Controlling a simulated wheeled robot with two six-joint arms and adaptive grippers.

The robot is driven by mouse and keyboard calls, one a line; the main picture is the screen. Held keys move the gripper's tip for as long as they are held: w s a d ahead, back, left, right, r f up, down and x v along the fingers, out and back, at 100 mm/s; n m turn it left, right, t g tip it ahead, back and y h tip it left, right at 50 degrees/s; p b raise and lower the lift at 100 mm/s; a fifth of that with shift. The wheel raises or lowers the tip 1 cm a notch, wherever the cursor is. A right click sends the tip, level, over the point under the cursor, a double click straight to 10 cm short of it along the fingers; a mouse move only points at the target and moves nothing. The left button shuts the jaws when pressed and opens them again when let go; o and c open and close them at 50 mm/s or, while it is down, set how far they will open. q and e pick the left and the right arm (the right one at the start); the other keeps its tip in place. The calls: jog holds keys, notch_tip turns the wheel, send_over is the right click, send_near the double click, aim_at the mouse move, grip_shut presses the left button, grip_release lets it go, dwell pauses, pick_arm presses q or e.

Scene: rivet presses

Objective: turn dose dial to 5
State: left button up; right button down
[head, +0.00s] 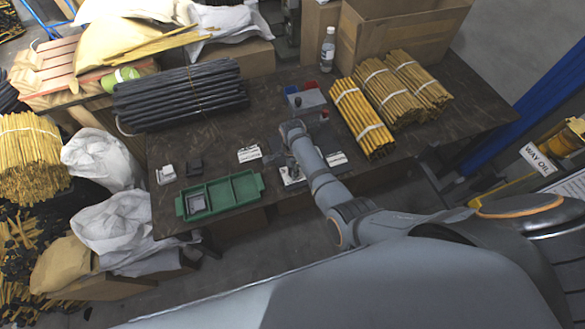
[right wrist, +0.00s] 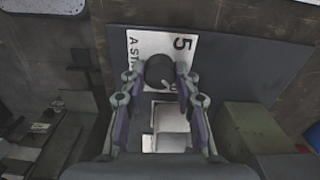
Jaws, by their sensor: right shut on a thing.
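In the right wrist view, a dark round dose dial (right wrist: 160,68) sits at the lower edge of a white plate (right wrist: 148,45). The plate shows a large 5 and part of a line of lettering. My right gripper (right wrist: 158,78) has one finger on each side of the dial and is shut on it. Any pointer mark on the dial is hidden or too small to read. In the head view, my right arm reaches to the front middle of the table, and its gripper (head: 291,133) hides the dial. My left gripper is not in view.
A green tray (head: 258,182) lies left of the arm on the dark table (head: 420,165). Yellow rod bundles (head: 362,118) lie close on the right, black rods (head: 180,95) at back left. A bottle (head: 328,48) stands behind.

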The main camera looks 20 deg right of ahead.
jog(key=n+p, duration=0.2)
jog(key=n, duration=0.1)
jog(key=shift+r+n, duration=0.15)
jog(key=shift+n, duration=0.25)
jog(key=n+p, duration=0.1)
jog(key=n, duration=0.3)
jog(key=shift+n+p, duration=0.3)
jog(key=shift+p, duration=0.1)
jog(key=n+p, duration=0.1)
jog(key=n, duration=0.3)
jog(key=shift+n+p, duration=0.4)
jog(key=shift+n, duration=2)
jog(key=c, duration=1)
grip_release()
